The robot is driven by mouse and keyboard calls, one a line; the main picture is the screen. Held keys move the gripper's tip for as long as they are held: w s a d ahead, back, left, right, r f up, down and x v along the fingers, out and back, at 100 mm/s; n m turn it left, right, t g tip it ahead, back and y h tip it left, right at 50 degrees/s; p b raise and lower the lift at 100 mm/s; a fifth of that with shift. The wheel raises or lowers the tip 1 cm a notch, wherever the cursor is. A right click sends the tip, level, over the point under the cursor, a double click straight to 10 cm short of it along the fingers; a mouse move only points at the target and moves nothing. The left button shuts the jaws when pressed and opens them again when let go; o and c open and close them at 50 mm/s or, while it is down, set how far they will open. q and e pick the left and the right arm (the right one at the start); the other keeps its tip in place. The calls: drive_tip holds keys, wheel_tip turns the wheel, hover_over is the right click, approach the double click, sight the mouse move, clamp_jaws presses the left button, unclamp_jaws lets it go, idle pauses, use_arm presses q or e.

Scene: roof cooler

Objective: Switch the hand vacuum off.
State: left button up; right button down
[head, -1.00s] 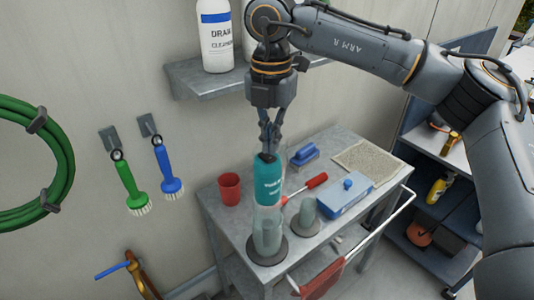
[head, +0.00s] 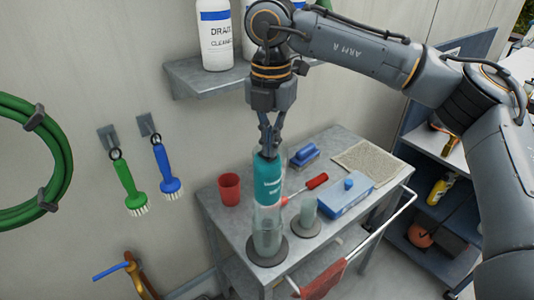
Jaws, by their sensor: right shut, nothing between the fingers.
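The hand vacuum (head: 267,182), with a teal body and a clear lower part, stands upright on a dark round base on the metal cart (head: 226,222). My right gripper (head: 269,154) points straight down, shut and empty, with its fingertips at the top of the teal body. I cannot tell whether the tips touch it. The vacuum's switch is not clear at this size. My left gripper is not in view.
On the cart are a red cup (head: 229,188), a red-handled screwdriver (head: 314,182), a blue box (head: 346,196), a blue brush (head: 304,155) and a beige cloth (head: 370,160). A shelf (head: 190,80) with a drain cleaner bottle (head: 215,38) is above. Two brushes hang on the wall.

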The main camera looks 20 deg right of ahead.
drive_tip(key=shift+f+b, duration=0.3)
drive_tip(key=shift+f, duration=0.15)
drive_tip(key=shift+r, duration=0.2)
drive_tip(key=shift+r+p, duration=2.15)
drive_tip(key=shift+r, duration=1.25)
